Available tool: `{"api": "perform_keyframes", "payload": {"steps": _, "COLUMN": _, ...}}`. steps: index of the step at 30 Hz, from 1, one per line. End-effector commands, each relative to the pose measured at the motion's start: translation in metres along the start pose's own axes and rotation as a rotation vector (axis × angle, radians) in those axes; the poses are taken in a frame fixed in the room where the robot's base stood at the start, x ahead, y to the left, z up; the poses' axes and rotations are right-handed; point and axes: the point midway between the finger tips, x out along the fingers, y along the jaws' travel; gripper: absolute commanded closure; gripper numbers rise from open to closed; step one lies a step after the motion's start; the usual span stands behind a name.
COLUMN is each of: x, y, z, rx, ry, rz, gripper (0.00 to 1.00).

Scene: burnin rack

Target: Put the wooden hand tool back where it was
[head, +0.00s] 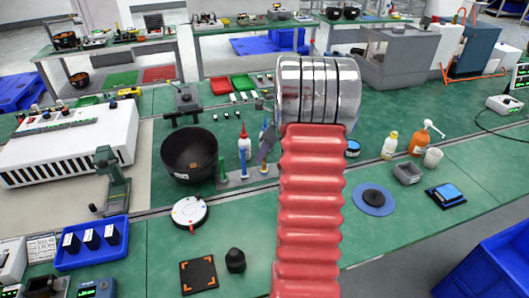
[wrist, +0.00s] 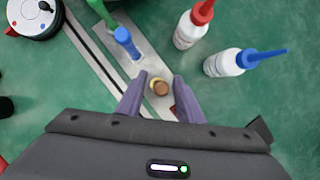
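The wooden hand tool (wrist: 160,88) shows end-on in the wrist view as a small tan and brown round handle. It is over the metal tool strip (wrist: 148,62), in line with the blue-handled tool (wrist: 126,42) and the green-handled tool (wrist: 102,12). My gripper (wrist: 160,78) has one purple-grey finger on each side of the wooden handle, with narrow gaps showing, so it looks open around it. The tool's lower part is hidden. In the head view the strip (head: 235,183) stands right of the black bowl, and my red arm hides part of that area.
A red-capped bottle (wrist: 193,24) and a blue-capped bottle (wrist: 232,62) stand close right of the strip in the wrist view.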

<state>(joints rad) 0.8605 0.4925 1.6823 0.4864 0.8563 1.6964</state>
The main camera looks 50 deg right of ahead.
Motion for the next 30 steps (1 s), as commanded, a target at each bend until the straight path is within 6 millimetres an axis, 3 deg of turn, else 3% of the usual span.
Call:
{"api": "perform_keyframes", "payload": {"steps": 8, "x": -0.002, "y": 0.000, "z": 0.001, "rx": 0.000, "ry": 0.000, "rz": -0.001, "gripper": 0.67}}
{"api": "perform_keyframes", "payload": {"steps": 14, "x": -0.016, "y": -0.001, "z": 0.001, "rx": -0.001, "ry": -0.001, "rz": -0.003, "gripper": 0.67}}
{"api": "perform_keyframes", "payload": {"steps": 30, "x": -0.105, "y": -0.001, "z": 0.001, "rx": 0.000, "ry": -0.001, "rz": -0.003, "gripper": 0.67}}
